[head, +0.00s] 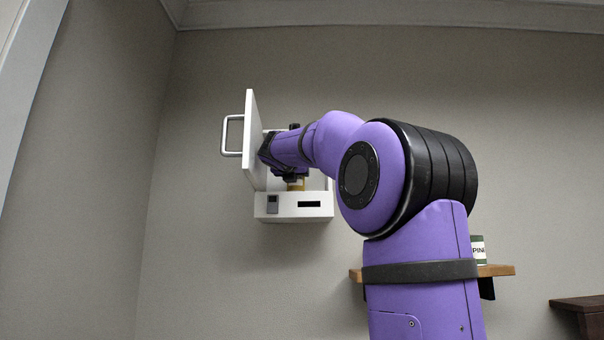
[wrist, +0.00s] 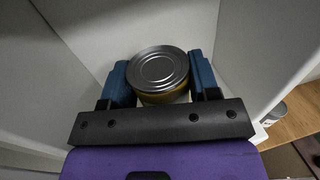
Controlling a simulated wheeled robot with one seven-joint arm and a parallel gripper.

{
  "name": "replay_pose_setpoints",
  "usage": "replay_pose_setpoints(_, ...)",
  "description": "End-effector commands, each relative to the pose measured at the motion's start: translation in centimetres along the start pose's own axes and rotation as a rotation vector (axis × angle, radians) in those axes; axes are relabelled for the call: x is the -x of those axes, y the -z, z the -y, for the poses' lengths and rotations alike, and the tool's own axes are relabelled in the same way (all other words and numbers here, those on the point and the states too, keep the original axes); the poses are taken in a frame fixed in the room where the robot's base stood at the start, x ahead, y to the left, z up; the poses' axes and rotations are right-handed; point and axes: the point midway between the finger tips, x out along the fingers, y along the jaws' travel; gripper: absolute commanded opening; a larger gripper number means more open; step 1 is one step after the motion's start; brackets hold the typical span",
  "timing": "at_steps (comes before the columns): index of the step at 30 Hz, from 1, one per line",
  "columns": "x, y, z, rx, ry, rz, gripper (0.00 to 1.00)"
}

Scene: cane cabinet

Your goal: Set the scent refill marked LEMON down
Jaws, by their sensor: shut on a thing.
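A round can with a silver lid (wrist: 158,70) and a yellow side sits between my gripper's fingers (wrist: 160,84) in the wrist view. The fingers are shut on it from both sides. In the head view, part of the yellow can (head: 296,185) shows below my gripper, just over the base of a white wall box (head: 293,208). No lettering on it can be read, so I cannot confirm LEMON. My gripper reaches inside the box. Whether the can's bottom touches the box floor is hidden.
The box's white door (head: 252,140), with a metal handle (head: 227,136), stands open at the left, close to my gripper. White walls surround the can closely. A wooden shelf (head: 497,270) at the right bears a green-and-white can (head: 478,250) marked "PIN", partly hidden.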

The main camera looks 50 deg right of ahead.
Motion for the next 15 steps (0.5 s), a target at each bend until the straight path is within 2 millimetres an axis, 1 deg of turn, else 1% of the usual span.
replay_pose_setpoints(8,0.03,0.45,0.02,-0.001,0.0,0.001,0.22)
replay_pose_setpoints(9,0.03,0.48,0.02,0.0,0.0,0.001,0.58)
replay_pose_setpoints(11,0.03,0.46,0.02,-0.001,0.0,0.001,0.72)
replay_pose_setpoints(12,0.02,0.47,0.01,-0.001,0.0,0.001,0.81)
replay_pose_setpoints(13,0.02,0.47,0.02,0.0,0.0,0.001,0.85)
replay_pose_setpoints(15,0.01,0.48,0.01,0.0,0.0,0.0,0.85)
